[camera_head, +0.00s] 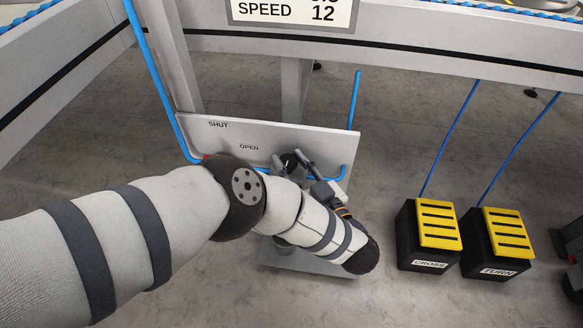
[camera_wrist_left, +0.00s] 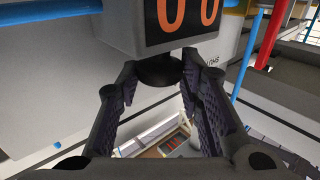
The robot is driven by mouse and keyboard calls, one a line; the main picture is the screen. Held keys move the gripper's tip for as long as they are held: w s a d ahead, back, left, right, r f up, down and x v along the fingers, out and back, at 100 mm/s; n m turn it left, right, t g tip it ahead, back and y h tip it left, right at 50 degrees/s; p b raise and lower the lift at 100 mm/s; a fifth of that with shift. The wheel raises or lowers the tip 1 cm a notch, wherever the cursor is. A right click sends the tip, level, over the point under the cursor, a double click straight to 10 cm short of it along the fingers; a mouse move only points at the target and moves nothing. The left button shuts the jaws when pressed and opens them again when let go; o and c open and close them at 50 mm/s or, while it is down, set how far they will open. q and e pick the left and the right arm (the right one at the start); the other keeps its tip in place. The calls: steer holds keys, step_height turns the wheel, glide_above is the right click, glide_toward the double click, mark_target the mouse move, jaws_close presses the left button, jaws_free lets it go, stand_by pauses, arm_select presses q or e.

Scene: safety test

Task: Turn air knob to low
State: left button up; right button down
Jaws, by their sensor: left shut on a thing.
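A dark round knob (camera_wrist_left: 158,70) sits under a grey box with an orange digit display (camera_wrist_left: 185,14) in the left wrist view. The fingers of my left gripper (camera_wrist_left: 160,78) stand on both sides of the knob, with their tips at it. In the head view my left gripper (camera_head: 303,172) is at the lower middle of a pale panel (camera_head: 225,142) marked SHUT and OPEN; my own arm covers part of that area. No low mark and no knob pointer can be read.
A blue pipe (camera_head: 165,95) runs down along the panel. A red lever (camera_wrist_left: 270,35) shows beside the box. Two black pedals with yellow tops, CROSS (camera_head: 430,240) and TURN (camera_head: 495,245), stand on the floor at right. A SPEED 12 sign (camera_head: 290,12) is at the top.

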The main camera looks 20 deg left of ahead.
mark_target(292, 164)
arm_select(q)
steer(key=shift+f+n+g+y+b, duration=0.1)
steer(key=shift+n+g+y+b, duration=0.4)
steer(key=shift+g, duration=0.1)
steer(key=o, duration=1.1)
step_height(292, 164, up, 10)
steer(key=shift+r, duration=0.1)
